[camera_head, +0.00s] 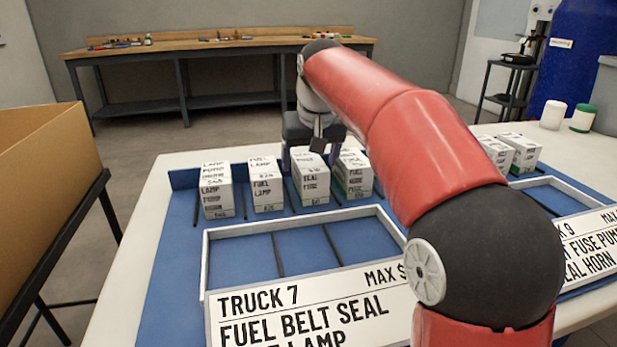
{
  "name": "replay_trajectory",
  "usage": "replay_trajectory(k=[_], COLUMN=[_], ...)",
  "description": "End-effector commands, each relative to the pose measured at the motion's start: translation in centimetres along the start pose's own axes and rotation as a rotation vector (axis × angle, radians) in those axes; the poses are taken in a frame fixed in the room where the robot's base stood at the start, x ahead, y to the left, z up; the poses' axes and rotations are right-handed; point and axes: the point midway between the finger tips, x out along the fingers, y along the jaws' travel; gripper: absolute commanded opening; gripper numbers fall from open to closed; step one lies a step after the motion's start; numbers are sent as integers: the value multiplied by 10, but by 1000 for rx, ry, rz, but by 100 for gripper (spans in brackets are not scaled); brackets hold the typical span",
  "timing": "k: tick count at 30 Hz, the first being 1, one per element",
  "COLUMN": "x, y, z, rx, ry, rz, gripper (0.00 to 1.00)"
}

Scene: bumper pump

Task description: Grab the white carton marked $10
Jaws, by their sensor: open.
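Several white cartons with black print stand in a row on the blue mat. The carton under my gripper, a white carton (311,180), reads roughly "SEAL FUSE"; its small price looks like $10, but I cannot read it surely. My gripper (311,158) is open and points down over this carton. A dark finger shows near its upper left side and another near its upper right; I cannot tell whether they touch it. The gripper body hides the carton's back edge. My red arm crosses from the right foreground.
Close by on the left stand a carton marked "FUEL LAMP" (266,185) and another carton (215,190); a carton (354,175) stands close on the right. An empty Truck 7 tray (206,255) lies in front. More cartons (522,152) stand right of my arm.

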Motion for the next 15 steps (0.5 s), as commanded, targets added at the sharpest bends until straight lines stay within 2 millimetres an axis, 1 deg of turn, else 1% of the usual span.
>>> replay_trajectory(k=[1, 6, 9, 12, 15], x=[8, 34, 45, 49, 50], y=[0, 2, 2, 2, 2], z=[0, -3, -3, -3, -3], rx=[0, 0, 0, 0, 0], ry=[-2, -3, -2, 0, 1], rz=[0, 0, 0, 0, 0], gripper=[78, 78, 78, 78, 78])
